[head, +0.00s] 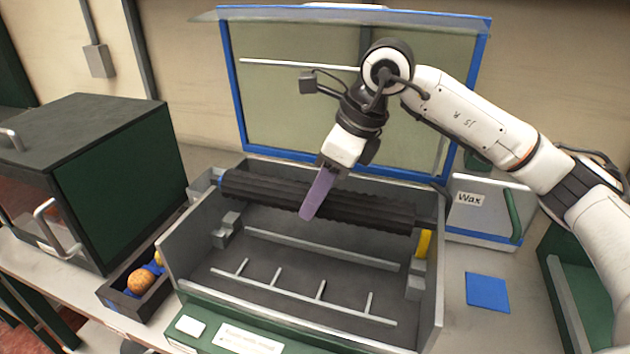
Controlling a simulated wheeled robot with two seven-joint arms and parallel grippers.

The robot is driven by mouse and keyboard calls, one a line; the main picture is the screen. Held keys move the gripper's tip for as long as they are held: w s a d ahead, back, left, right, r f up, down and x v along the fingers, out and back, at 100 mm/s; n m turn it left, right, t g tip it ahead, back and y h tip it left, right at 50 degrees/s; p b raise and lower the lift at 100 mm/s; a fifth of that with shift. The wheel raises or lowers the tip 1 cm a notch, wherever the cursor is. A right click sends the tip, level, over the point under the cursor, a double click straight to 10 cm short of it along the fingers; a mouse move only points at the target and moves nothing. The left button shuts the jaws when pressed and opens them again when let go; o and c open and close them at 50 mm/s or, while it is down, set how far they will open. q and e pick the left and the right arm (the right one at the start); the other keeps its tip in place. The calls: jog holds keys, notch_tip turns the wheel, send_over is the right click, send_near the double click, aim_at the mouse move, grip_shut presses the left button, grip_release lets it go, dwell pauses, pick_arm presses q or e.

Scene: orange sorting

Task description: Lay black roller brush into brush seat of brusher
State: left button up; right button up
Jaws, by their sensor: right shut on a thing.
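The black roller brush (265,190) lies lengthwise across the back part of the open grey brusher box (172,262). My right gripper (318,195), with purple fingers, comes down from above and is shut on the brush near its middle. The brush has a blue left end (219,183). A yellow ring (423,243) shows just below its right end. Stepped grey seat blocks stand at the left (226,232) and right (415,282) inner walls, nearer the front than the brush. I cannot tell whether the brush touches the box. My left gripper is not in view.
The brusher's blue-framed lid (300,100) stands open behind the box. A green-sided dark cabinet (120,175) and a tray with an orange (141,282) are on the left. A Wax box (480,203) and blue pad (487,292) are on the right.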

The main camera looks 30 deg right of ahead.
notch_tip(320, 180, down, 10)
jog(key=b, duration=0.7)
jog(key=shift+w+f, duration=0.1)
jog(key=shift+f, duration=0.1)
jog(key=shift+f+b, duration=0.3)
jog(key=shift+b, duration=0.05)
jog(key=shift+f+b, duration=0.45)
jog(key=shift+f, duration=0.15)
jog(key=shift+a+f, duration=0.1)
jog(key=shift+f, duration=0.2)
jog(key=o, duration=1.1)
jog(key=shift+b, duration=0.3)
